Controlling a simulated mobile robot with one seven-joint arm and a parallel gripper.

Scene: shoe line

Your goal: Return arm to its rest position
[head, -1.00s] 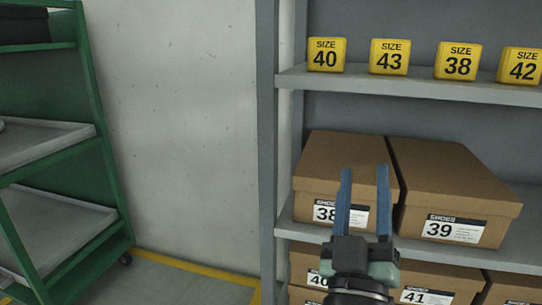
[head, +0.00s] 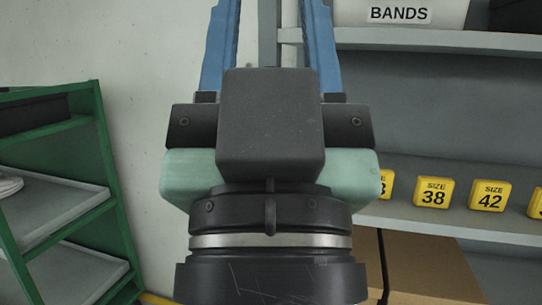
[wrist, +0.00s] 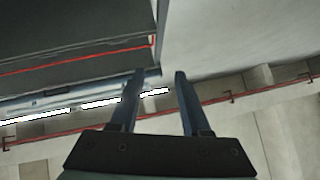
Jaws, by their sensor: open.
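My gripper (head: 272,40) stands large and close in the middle of the head view, its two blue fingers pointing up and apart. Its fingertips run off the top edge. In the wrist view the fingers (wrist: 158,75) are spread with nothing between them. The gripper is empty and points toward the upper wall and ceiling. It hides part of the shelf's left side and some of the size blocks.
The grey shelf (head: 400,214) on the right holds yellow size blocks (head: 432,192), a white BANDS bin (head: 399,12) and a cardboard box (head: 430,268). A green rack (head: 110,160) with grey trays stands at the left. Pale wall shows between them.

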